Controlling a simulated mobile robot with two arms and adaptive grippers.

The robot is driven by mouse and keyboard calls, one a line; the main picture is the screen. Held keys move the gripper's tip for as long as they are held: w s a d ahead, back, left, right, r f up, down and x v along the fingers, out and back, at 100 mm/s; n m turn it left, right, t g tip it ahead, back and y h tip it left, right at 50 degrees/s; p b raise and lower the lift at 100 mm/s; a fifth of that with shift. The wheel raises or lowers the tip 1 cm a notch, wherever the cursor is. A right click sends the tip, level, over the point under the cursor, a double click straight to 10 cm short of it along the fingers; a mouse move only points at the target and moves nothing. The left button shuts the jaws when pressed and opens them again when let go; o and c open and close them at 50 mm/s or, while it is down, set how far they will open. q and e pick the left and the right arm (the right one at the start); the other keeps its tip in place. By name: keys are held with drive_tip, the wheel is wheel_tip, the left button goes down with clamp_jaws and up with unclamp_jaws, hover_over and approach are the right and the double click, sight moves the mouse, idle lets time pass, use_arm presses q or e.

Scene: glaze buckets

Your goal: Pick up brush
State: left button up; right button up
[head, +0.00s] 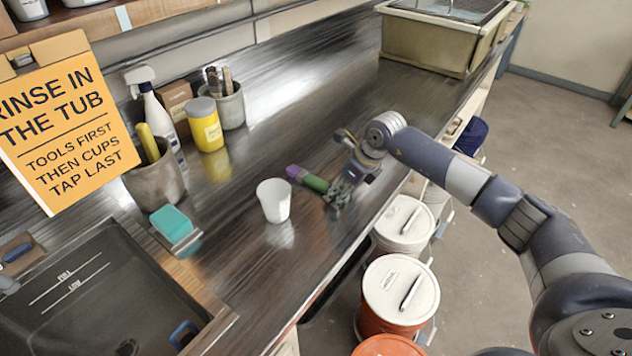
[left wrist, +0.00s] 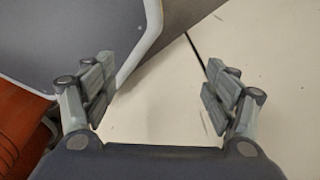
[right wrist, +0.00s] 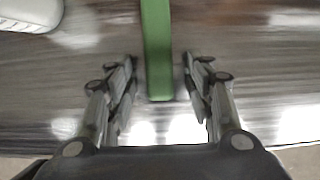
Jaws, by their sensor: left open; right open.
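The brush (head: 313,182) lies on the dark counter, with a green handle and a purple part at its far left end. My right gripper (head: 340,188) is low over the counter at the handle's near end. In the right wrist view the green handle (right wrist: 157,50) reaches down between the open fingers of my right gripper (right wrist: 160,75), with a gap on both sides. The purple end is out of that view. My left gripper (left wrist: 160,78) is open and empty in its wrist view, and out of the head view.
A white cup (head: 273,201) stands just left of the brush, and its edge shows in the right wrist view (right wrist: 30,14). A teal sponge (head: 172,223), yellow jar (head: 206,132) and sink (head: 95,290) are further left. Lidded buckets (head: 400,290) stand below the counter edge.

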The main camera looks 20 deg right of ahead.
drive_tip(key=c, duration=1.1)
use_arm(q)
drive_tip(key=shift+s, duration=0.8)
